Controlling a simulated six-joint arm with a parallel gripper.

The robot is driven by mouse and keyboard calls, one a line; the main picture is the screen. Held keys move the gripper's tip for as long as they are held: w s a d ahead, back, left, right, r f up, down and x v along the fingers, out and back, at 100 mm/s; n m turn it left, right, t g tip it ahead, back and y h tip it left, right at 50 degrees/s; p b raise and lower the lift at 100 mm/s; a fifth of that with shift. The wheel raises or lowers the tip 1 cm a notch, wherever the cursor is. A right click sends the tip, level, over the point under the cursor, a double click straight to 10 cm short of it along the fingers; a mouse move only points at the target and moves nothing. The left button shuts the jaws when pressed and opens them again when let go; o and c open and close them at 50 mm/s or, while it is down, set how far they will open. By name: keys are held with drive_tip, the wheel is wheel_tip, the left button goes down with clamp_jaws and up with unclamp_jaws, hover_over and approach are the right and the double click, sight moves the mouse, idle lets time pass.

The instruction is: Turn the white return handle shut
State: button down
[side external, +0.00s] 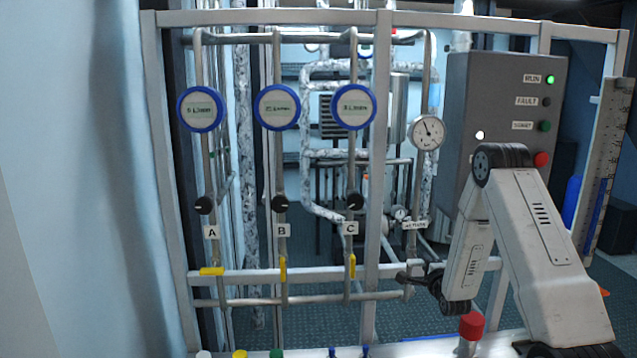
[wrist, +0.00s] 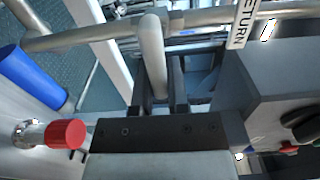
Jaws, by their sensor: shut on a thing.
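The white return handle (wrist: 152,50) shows in the wrist view as a pale rounded bar. It runs from the pipework down between the two dark fingers of my gripper (wrist: 160,82). My gripper is shut on it. In the side view my gripper (side external: 413,272) is at the lower end of the return pipe, just below the return label (side external: 415,225). The handle is too small and covered there to make out its angle. The label (wrist: 243,22) also shows beside the handle in the wrist view, partly cut off.
A grey control box (side external: 500,110) with a lit green lamp stands behind my arm. Yellow valve handles (side external: 212,271) sit left on lines A, B and C. A pressure gauge (side external: 427,132) is above. A red-capped fitting (side external: 471,328) stands below my wrist. A frame post (side external: 378,180) is close left.

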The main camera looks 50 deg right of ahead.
drive_tip(key=c, duration=0.6)
unclamp_jaws()
drive_tip(key=shift+s+a, duration=0.1)
drive_tip(key=shift+v, duration=3.75)
drive_tip(key=w+a+n+g+y, duration=0.2)
drive_tip(key=w+a+n+y, duration=0.25)
drive_tip(key=a+n, duration=0.3)
drive_tip(key=w+a+n+g+y, duration=0.1)
drive_tip(key=w+a+n+y, duration=0.2)
drive_tip(key=a+n+y, duration=0.35)
drive_tip(key=s+a+n+g, duration=0.2)
drive_tip(key=s+a+n, duration=0.1)
drive_tip(key=a, duration=0.3)
drive_tip(key=s+a+r+n+g+y, duration=0.1)
drive_tip(key=s+a+n+g, duration=0.1)
drive_tip(key=a+n, duration=0.3)
drive_tip(key=s+a+n+g, duration=0.3)
drive_tip(key=a+n, duration=0.2)
drive_tip(key=a, duration=0.1)
drive_tip(key=shift+s+a+r+y, duration=0.25)
drive_tip(key=shift+s+a+y, duration=0.1)
drive_tip(key=shift+y, duration=0.05)
